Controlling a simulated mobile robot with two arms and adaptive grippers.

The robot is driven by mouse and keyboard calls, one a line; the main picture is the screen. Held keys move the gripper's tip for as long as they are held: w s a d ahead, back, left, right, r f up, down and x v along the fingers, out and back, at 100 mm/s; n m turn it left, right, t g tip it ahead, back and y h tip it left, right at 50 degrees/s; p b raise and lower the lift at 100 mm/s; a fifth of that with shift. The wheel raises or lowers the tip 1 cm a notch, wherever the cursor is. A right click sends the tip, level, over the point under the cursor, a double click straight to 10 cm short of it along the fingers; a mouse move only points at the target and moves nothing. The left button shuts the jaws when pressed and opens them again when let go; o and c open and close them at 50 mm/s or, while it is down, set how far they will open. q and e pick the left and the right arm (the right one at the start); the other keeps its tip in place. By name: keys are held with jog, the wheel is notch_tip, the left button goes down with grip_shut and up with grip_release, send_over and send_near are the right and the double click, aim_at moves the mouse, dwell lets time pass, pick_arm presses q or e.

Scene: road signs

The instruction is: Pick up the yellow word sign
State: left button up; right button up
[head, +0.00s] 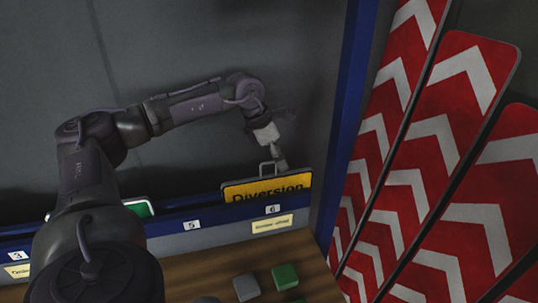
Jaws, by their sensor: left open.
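The yellow word sign (266,190) reads "Diversion" in dark letters. It stands in the rack slot marked 6, its lower part hidden behind the blue rack front. A pale handle loop sticks up from its top edge. My left gripper (278,158) reaches down from above, open, with its fingertips at or just above the handle. I cannot tell whether they touch it. My left arm comes in from the left across the view. My right gripper is not in view.
The blue rack (190,212) has numbered labels. A green sign (140,208) stands in it, partly behind my arm. Red and white chevron boards (440,150) lean at the right, past a blue post (350,110). Green (285,277) and grey (246,287) blocks lie on the wooden surface in front.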

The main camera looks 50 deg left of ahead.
aim_at(286, 172)
pick_arm(q)
jog(key=shift+w+f, duration=0.15)
jog(key=shift+f, duration=0.2)
jog(key=shift+w+f, duration=0.1)
jog(key=shift+f, duration=0.1)
jog(key=x, duration=0.1)
jog(key=p+x, duration=0.1)
jog(key=x, duration=0.1)
jog(key=p+x, duration=0.1)
jog(key=shift+d+f, duration=0.15)
jog(key=shift+d, duration=0.2)
jog(key=shift+f, duration=0.25)
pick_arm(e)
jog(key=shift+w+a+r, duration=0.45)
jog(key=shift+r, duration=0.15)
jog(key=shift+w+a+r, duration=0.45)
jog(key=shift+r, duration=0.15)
pick_arm(q)
grip_shut()
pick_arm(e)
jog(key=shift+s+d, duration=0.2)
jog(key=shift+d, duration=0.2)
